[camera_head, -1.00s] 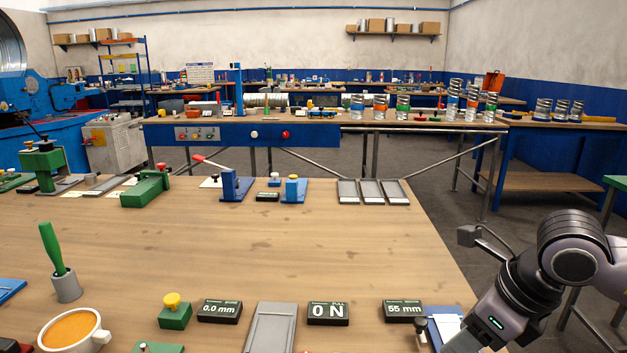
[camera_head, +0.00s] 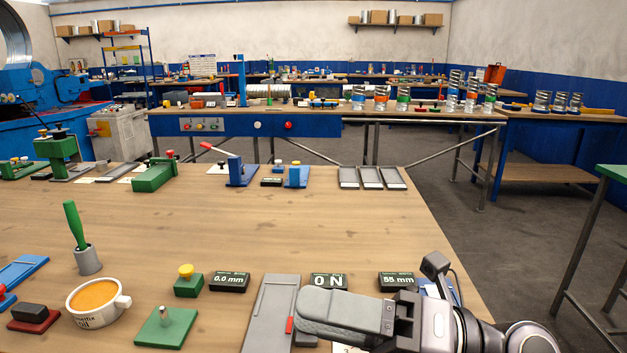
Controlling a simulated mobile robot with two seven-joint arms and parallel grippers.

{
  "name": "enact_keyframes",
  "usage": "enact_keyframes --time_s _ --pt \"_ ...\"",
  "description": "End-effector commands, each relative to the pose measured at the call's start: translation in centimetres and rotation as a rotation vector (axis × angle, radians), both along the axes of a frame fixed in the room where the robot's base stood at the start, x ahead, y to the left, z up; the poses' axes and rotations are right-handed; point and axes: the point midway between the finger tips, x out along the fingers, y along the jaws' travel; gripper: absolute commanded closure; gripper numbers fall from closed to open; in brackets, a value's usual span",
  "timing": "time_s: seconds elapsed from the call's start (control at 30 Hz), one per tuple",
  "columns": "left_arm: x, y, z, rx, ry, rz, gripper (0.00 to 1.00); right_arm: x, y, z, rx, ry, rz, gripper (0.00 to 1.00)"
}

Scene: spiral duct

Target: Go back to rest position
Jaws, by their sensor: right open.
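My right gripper (camera_head: 312,312) reaches in from the lower right with its grey finger pointing left, low over the front of the wooden table (camera_head: 250,225). It is seen from the side, and nothing shows held in it. It lies over the right edge of a grey metal tray (camera_head: 265,312) and in front of the "0 N" display (camera_head: 328,281), partly covering it; I cannot tell whether it touches either. My left gripper is out of view.
Near it are the "55 mm" display (camera_head: 397,281) and the "0.0 mm" display (camera_head: 229,281). A cup of orange liquid (camera_head: 96,296), a green-handled tool (camera_head: 75,225) and a green block with a yellow knob (camera_head: 188,283) stand left. The table's middle is clear.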

Motion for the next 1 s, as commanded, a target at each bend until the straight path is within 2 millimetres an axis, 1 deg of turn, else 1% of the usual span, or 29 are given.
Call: enact_keyframes --time_s 0.03,0.13,0.2,0.27,0.37,0.4,0.47,0.53,0.57,0.6,0.67,0.7,0.77,0.8,0.87,0.9,0.97,1.0 --pt "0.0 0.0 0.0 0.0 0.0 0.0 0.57 0.4 -0.3 1.1 0.123 0.081 -0.043 0.48" --pt "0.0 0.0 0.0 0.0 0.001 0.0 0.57 2.2 -2.1 2.7 0.343 0.242 -0.157 0.48" --pt "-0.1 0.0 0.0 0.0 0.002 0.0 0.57 3.7 -4.0 2.8 0.482 0.367 -0.25 0.48" --pt "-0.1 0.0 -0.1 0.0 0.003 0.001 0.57 5.1 -5.8 2.3 0.592 0.48 -0.339 0.48" --pt "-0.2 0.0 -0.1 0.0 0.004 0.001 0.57 7.1 -9.2 0.0 0.75 0.677 -0.503 0.48" --pt "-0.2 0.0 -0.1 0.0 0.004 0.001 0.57 7.7 -10.6 -1.4 0.804 0.763 -0.571 0.48" --pt "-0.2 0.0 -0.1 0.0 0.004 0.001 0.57 8.3 -12.7 -3.9 0.877 0.891 -0.68 0.48" --pt "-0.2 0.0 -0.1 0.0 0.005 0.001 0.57 8.4 -14.9 -7.4 0.945 1.046 -0.812 0.48" --pt "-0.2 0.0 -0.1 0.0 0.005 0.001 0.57 8.2 -15.8 -9.0 0.971 1.114 -0.868 0.48" --pt "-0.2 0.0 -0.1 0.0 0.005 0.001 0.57 7.7 -17.0 -11.3 0.998 1.207 -0.948 0.48" --pt "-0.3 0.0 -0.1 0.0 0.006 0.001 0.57 6.6 -18.5 -14.8 1.029 1.346 -1.066 0.48" --pt "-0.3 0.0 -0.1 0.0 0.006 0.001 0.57 5.5 -19.4 -17.1 1.04 1.44 -1.146 0.48" --pt "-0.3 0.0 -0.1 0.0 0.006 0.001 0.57 3.5 -20.4 -20.4 1.045 1.573 -1.258 0.48" --pt "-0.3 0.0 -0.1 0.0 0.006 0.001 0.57 2.1 -20.9 -22.2 1.044 1.655 -1.324 0.48" --pt "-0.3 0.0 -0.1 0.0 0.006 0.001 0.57 0.0 -21.4 -24.5 1.032 1.763 -1.411 0.48" --pt "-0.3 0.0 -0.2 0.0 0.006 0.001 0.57 -1.4 -21.6 -25.8 1.021 1.827 -1.463 0.48" --pt "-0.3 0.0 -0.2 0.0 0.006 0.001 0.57 -3.4 -21.9 -27.5 1.002 1.917 -1.533 0.48" --pt "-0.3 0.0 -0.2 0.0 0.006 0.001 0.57 -4.8 -22.0 -28.4 0.985 1.971 -1.576 0.48"
